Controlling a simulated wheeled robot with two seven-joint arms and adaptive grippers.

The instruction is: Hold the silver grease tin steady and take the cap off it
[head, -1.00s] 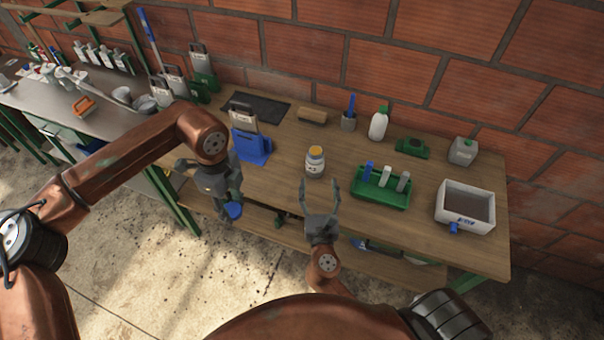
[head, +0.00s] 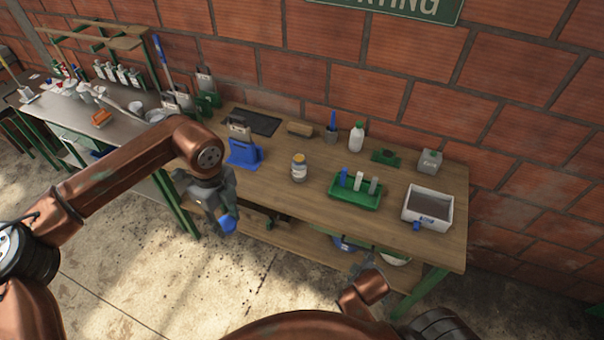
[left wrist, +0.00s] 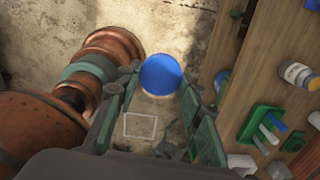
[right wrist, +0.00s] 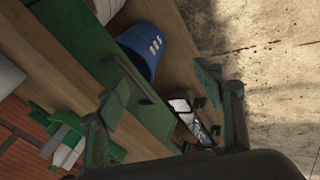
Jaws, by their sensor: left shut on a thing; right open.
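My left gripper (head: 212,196) is shut on a blue round thing (head: 228,223), held in front of the bench's left part. In the left wrist view it is a plain blue disc (left wrist: 161,75) between the fingertips; I cannot tell whether it is a cap alone. A jar with a pale label and yellow-orange top (head: 299,168) stands upright on the bench, apart from both grippers. A grey squarish container (head: 429,162) stands at the back right. I cannot tell which is the silver grease tin. My right gripper (right wrist: 170,105) is open and empty, low by the bench's front.
The wooden bench (head: 280,205) holds a green rack (head: 355,193), a white-rimmed bin (head: 428,206), a white bottle (head: 357,137) and a blue holder (head: 244,154). A lower shelf carries a blue bin (right wrist: 147,50). Concrete floor is clear in front.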

